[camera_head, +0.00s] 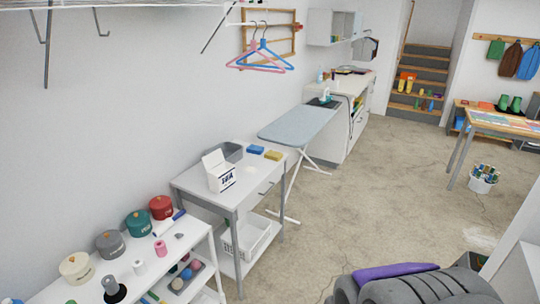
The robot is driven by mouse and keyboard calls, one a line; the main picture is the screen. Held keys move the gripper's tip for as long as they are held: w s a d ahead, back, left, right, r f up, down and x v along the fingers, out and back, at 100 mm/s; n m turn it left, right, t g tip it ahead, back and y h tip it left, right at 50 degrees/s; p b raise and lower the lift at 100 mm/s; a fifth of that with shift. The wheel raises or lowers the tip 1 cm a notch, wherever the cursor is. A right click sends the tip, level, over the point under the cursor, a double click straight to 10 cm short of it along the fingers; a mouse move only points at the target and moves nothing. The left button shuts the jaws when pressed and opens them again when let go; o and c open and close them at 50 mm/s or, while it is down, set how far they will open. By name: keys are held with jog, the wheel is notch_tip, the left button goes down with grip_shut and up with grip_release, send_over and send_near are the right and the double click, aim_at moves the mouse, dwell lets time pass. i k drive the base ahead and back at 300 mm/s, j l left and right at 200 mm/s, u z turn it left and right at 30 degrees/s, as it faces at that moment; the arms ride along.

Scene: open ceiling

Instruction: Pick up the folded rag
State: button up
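I cannot pick out a folded rag with certainty. A small blue flat block (256,149) and a small yellow one (273,155) lie side by side at the far edge of a grey table (215,188). Either could be folded cloth or a sponge; they are too small to tell. My gripper is not recognisable in the view. A dark grey ribbed shape (425,290) with a flat purple piece (395,271) on its far side fills the bottom edge, and I cannot tell what it is.
A white shelf unit (175,258) with several lidded pots stands nearer. An ironing board (297,122) is beyond the table. The concrete floor (345,200) in the middle is open; a bucket (483,178) stands right.

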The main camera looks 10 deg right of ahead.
aim_at(276, 156)
jog(key=i+l, duration=0.1)
jog(key=i, duration=1.3)
jog(key=i+l, duration=0.15)
jog(key=i, duration=1.2)
